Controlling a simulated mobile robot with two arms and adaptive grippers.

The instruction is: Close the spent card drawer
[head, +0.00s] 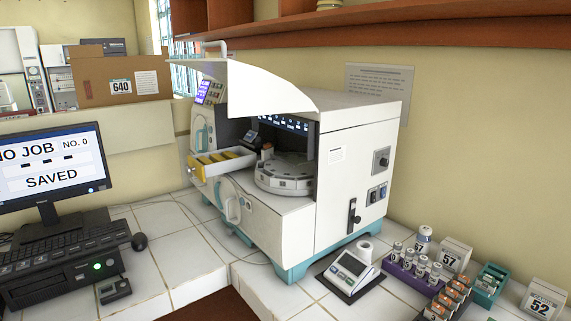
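The incubator's curved white cover (262,90) is raised, above and to the right of the drawer. A round grey carousel (285,178) sits in the opening to the right of the drawer. Neither of my grippers is in view.
A monitor (52,165), keyboard and mouse (139,241) stand at the left. A scale (352,270), a purple vial rack (408,274) and numbered boxes (455,256) stand at the front right. Bare tiled counter (190,255) lies in front of the incubator's left side.

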